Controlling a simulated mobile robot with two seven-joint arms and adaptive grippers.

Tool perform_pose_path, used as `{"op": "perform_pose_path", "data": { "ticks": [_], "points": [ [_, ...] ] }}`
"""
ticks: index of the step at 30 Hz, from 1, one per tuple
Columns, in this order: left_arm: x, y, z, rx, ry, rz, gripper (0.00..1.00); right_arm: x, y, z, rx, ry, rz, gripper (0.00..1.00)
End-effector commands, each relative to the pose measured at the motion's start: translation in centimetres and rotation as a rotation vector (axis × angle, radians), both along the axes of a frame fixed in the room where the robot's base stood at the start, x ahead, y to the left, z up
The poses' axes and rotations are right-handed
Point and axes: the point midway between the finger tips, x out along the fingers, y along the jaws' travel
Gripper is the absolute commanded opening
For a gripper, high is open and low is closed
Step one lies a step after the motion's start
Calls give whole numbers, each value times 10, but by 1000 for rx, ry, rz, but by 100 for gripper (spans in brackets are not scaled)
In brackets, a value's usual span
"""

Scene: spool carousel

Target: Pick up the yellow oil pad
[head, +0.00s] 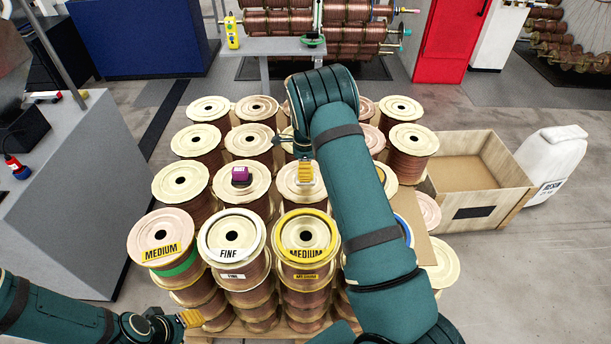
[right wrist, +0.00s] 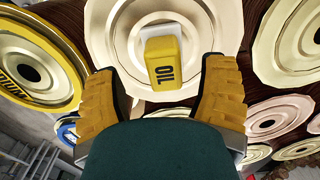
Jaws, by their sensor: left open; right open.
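The yellow oil pad (right wrist: 165,62), a small yellow block with a white part and the marking "OIL", lies on the pale flange of a spool (right wrist: 110,30) in the right wrist view. My left gripper (head: 190,318) is low at the left front, open and empty.
Rows of spools fill the pallet, the front ones labelled MEDIUM (head: 160,250), FINE (head: 231,253) and MEDIUM. A purple block (head: 241,176) lies on the neighbouring spool. A wooden crate (head: 495,208) and a white jug (head: 550,165) stand right. A grey bench (head: 75,190) is left.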

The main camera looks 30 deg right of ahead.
Motion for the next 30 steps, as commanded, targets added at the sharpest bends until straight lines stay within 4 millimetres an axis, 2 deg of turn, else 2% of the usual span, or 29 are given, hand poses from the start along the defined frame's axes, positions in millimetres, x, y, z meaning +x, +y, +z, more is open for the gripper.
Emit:
{"op": "perform_pose_path", "data": {
  "ticks": [6,15,21,30],
  "points": [
    [0,0,-2,0,1,0,47,2,-4,-33,1,1,0,71],
    [0,0,-2,0,1,-1,47,2,-4,-37,0,-1,0,69],
    [0,0,-2,0,1,-1,47,2,-4,-37,-1,-1,0,0],
    [0,0,-2,0,1,0,47,2,-4,-37,1,1,0,0]
  ]
}}
